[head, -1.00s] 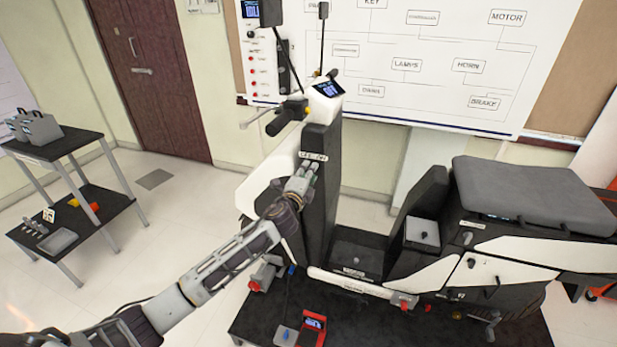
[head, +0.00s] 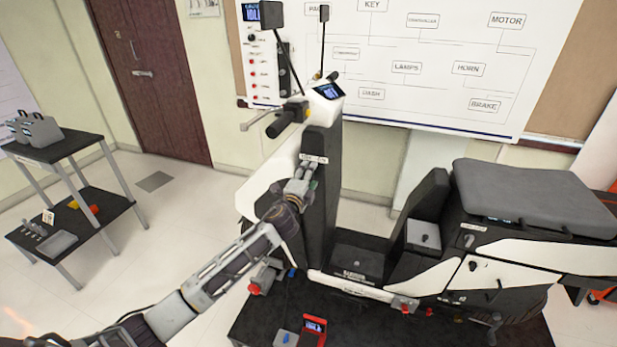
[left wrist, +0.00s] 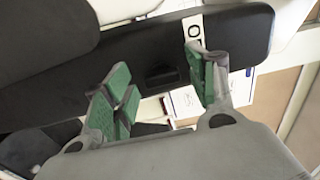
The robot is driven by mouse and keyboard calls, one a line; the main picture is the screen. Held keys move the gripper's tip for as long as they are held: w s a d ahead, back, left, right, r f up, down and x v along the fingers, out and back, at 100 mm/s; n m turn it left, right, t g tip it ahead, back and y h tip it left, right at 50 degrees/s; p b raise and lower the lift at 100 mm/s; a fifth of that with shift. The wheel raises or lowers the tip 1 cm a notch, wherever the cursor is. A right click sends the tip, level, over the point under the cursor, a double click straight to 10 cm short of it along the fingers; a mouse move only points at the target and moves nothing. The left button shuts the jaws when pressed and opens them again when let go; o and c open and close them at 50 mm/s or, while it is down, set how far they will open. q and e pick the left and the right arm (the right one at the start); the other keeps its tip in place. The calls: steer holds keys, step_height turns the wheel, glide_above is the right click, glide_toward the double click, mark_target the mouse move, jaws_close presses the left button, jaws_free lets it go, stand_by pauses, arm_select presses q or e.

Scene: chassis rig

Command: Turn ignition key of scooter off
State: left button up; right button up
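The scooter's black front column (head: 322,190) stands upright in the head view, with a small white label (head: 313,159) on it. My left gripper (head: 303,175) is at this column, just below the label. In the left wrist view its green-padded fingers (left wrist: 160,82) are apart. A small dark raised piece (left wrist: 161,76) on the black panel lies in the gap between them; it may be the ignition key, but I cannot tell its turn. The label (left wrist: 192,30) shows beyond the right finger, partly cut off. Touch is not clear. My right gripper is not in view.
The handlebar grip (head: 288,120) and lit dash display (head: 328,91) are above the gripper. A trolley (head: 62,146) stands at left, with clear floor between.

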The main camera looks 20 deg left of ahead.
arm_select(q)
steer(key=s, duration=1.2)
steer(key=shift+a, duration=0.2)
stand_by(0.7)
stand_by(0.3)
